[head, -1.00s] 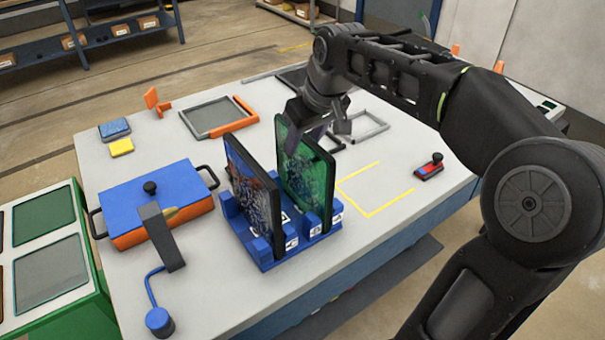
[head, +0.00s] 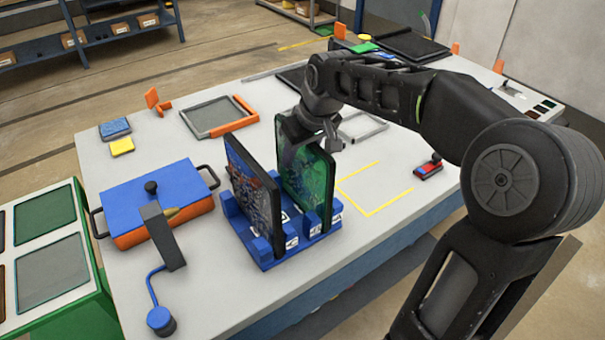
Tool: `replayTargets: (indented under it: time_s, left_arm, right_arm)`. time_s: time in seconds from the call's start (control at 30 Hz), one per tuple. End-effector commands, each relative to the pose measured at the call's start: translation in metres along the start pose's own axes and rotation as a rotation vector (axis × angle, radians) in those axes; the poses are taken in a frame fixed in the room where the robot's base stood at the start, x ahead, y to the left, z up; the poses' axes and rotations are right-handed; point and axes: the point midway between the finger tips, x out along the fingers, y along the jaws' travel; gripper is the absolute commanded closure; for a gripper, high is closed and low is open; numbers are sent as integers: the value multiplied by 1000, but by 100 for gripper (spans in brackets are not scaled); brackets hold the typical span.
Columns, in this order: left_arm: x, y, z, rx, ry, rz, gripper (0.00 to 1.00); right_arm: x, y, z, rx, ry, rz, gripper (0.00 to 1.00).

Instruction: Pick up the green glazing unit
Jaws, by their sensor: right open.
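The green glazing unit (head: 308,185) is a dark-framed panel with a green face. It stands upright in the right slot of a blue rack (head: 268,252) on the table. A second dark-framed panel with a blue, speckled face (head: 255,200) stands in the left slot. My right gripper (head: 309,140) is open at the top edge of the green unit, its fingers reaching down over that edge. The fingers partly cover the unit's upper part, and I cannot tell whether they touch it. My left gripper is not in view.
A blue-lidded orange box (head: 160,195) with black handles stands left of the rack. Grey and orange frames (head: 215,117) lie behind. A yellow-outlined area (head: 375,190) right of the rack is clear.

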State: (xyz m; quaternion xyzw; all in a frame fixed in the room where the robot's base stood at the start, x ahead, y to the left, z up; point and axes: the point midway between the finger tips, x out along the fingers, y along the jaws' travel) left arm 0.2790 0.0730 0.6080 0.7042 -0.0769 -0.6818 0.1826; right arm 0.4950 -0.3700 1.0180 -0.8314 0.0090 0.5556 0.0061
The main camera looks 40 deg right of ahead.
Motion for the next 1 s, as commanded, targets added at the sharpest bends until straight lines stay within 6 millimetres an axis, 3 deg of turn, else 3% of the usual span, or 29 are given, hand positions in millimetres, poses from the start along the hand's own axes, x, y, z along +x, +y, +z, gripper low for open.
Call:
replayTargets:
  time_s: [0.8, 1.0]
  left_arm:
    - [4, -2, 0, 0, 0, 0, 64]
    - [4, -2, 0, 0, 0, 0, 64]
  right_arm:
    - [4, 0, 2, 0, 0, 0, 56]
    - [4, 0, 2, 0, 0, 0, 71]
